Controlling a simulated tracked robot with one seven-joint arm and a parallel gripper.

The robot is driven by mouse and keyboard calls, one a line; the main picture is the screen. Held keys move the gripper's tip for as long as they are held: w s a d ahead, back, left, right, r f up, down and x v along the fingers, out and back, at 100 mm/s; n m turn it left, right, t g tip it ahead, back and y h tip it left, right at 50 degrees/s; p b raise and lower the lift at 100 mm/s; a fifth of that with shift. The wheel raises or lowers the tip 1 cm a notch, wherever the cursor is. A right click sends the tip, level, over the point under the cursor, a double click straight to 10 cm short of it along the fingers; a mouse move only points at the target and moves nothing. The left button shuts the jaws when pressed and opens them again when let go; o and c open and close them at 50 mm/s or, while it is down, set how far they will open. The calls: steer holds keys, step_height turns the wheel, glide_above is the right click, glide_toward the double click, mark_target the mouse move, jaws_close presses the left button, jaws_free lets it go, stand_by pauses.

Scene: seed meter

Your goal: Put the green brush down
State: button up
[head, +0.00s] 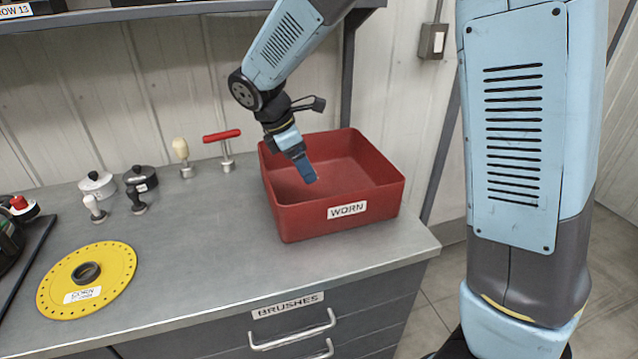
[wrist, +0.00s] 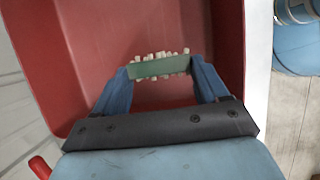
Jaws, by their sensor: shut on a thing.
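My gripper (head: 306,172) reaches into the opening of the red bin (head: 345,220), which has a WORN label on its front. In the wrist view, the gripper's two blue fingers are shut on the green brush (wrist: 158,67). The brush is a green block with pale bristle tufts along its edges. It is held across the fingertips with the red bin (wrist: 75,60) behind and around it. I cannot tell whether the brush touches the bin floor. In the head view the brush is hidden behind the fingers.
The bin stands at the right end of the grey bench (head: 200,260). A yellow CORN disc (head: 110,262) lies at the left. A red-handled tool (head: 225,150) and several knobs stand behind. A drawer labelled BRUSHES (head: 287,305) is shut below. The bench middle is clear.

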glide_above(323, 192)
steer(key=a, duration=0.2)
steer(key=f, duration=0.4)
steer(key=s+f, duration=0.1)
steer(key=f, duration=0.1)
steer(key=shift+d+f, duration=0.2)
steer(key=shift+f, duration=0.05)
steer(key=shift+w+d+f, duration=0.1)
steer(key=shift+w+f, duration=0.05)
steer(key=shift+f, duration=0.8)
steer(key=shift+w+f, duration=0.15)
steer(key=shift+f, duration=0.75)
steer(key=o, duration=1)
steer(key=shift+o, duration=0.2)
steer(key=v, duration=1.2)
